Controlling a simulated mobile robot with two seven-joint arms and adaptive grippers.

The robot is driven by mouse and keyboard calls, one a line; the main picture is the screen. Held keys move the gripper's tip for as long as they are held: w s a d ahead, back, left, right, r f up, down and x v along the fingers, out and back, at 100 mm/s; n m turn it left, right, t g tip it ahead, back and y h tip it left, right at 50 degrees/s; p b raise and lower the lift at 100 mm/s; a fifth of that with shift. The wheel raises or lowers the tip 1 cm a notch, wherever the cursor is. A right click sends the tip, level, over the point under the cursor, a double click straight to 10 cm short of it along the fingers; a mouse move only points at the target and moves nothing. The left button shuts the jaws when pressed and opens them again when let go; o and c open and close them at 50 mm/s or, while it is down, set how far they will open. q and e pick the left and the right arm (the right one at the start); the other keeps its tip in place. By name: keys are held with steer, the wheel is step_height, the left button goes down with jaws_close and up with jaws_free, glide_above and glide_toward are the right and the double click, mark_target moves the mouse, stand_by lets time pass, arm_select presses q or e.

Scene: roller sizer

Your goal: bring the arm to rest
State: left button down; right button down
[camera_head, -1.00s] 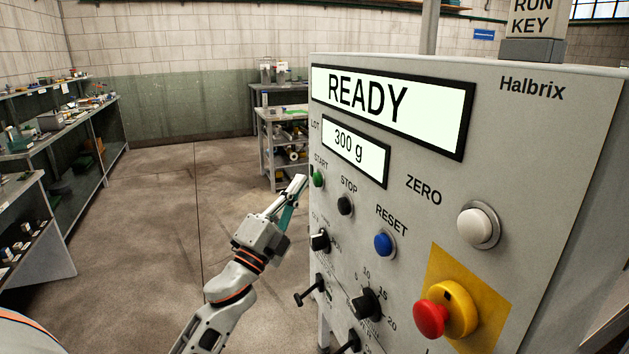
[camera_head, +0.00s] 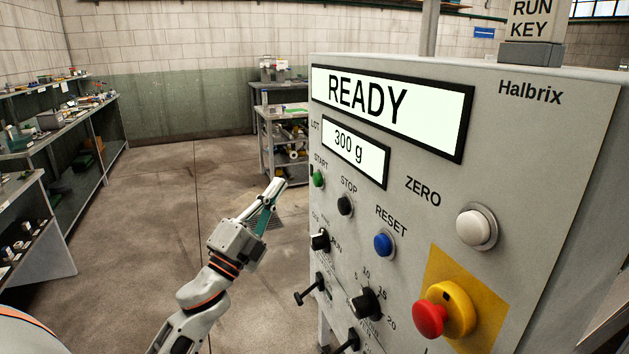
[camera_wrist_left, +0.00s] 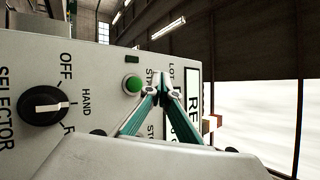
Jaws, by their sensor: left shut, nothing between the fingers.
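My left gripper (camera_head: 279,184) is shut and empty in the head view, in the air to the left of the control panel (camera_head: 560,150) and apart from it. In the left wrist view its closed fingers (camera_wrist_left: 160,84) show in front of the panel face, beside the green START button (camera_wrist_left: 133,84). The START button (camera_head: 318,178) also shows at the panel's left edge in the head view. The upper display (camera_head: 390,108) reads READY and the lower display (camera_head: 354,150) reads 300 g. My right gripper is in neither view.
The panel carries a black STOP button (camera_head: 345,205), a blue RESET button (camera_head: 383,244), a white ZERO button (camera_head: 476,227) and a red emergency knob (camera_head: 430,318). A lever (camera_head: 306,294) juts out low on the left. Shelves (camera_head: 90,140) stand far left; the floor between is clear.

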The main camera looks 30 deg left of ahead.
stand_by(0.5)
arm_select(q)
steer(key=s+d+f+n+g+y, duration=0.1)
steer(key=s+d+f+n+g, duration=0.15)
steer(key=f, duration=0.75)
steer(key=s+d+f+n+g, duration=0.1)
steer(key=d+f+n+g, duration=0.15)
steer(key=f, duration=0.75)
steer(key=s+d+f+n+g+y, duration=0.1)
steer(key=s+d+f+n+g, duration=0.15)
steer(key=f, duration=0.65)
steer(key=s+d+f+n+g, duration=0.2)
steer(key=s+d+f, duration=0.1)
steer(key=s+f, duration=0.2)
steer(key=s+d+f+n+g+h, duration=0.1)
steer(key=s+d+f+n+g, duration=0.1)
steer(key=s+d+f, duration=0.2)
steer(key=s+d+f+n+g+h, duration=0.1)
steer(key=s+d+f+n+g, duration=0.1)
steer(key=s+f, duration=0.6)
step_height(320, 180, down, 4)
steer(key=shift+d+r, duration=0.15)
steer(key=shift+d, duration=0.65)
